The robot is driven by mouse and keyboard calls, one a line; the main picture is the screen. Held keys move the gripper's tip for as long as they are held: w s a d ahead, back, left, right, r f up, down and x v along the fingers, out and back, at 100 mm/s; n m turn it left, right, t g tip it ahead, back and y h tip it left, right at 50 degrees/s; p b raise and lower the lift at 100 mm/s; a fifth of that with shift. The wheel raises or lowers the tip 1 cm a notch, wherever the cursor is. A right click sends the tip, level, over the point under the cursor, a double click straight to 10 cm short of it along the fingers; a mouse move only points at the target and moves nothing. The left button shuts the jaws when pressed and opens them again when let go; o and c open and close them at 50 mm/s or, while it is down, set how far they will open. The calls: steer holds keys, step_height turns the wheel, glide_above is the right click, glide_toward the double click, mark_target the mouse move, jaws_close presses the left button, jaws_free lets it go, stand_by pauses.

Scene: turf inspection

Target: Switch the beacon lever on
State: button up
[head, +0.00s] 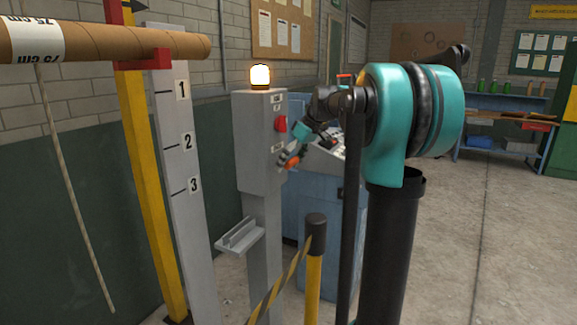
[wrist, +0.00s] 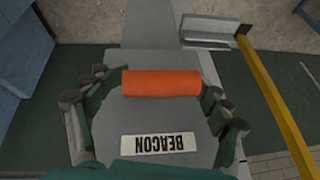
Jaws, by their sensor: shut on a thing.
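The beacon lever's orange handle (wrist: 161,83) lies crosswise between the fingers of my gripper (wrist: 166,87) in the wrist view. My gripper is shut on it. A white label reading BEACON (wrist: 158,145) shows upside down on the grey panel beside the handle. In the head view my gripper (head: 291,158) is at the lower front of the grey post box (head: 258,150), with a bit of orange (head: 293,161) at its fingers. The lamp (head: 260,76) on top of the box glows yellow-white. The lever's pivot is hidden.
A red knob (head: 281,124) sits higher on the box. A yellow-black striped barrier (head: 280,286) runs to a yellow post (head: 314,262) in front. A blue console (head: 315,215) stands behind my arm. A cardboard tube (head: 130,44) hangs at the upper left. The floor at right is clear.

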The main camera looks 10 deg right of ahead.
steer(key=shift+w+d, duration=0.1)
steer(key=o, duration=1.7)
steer(key=v, duration=1.2)
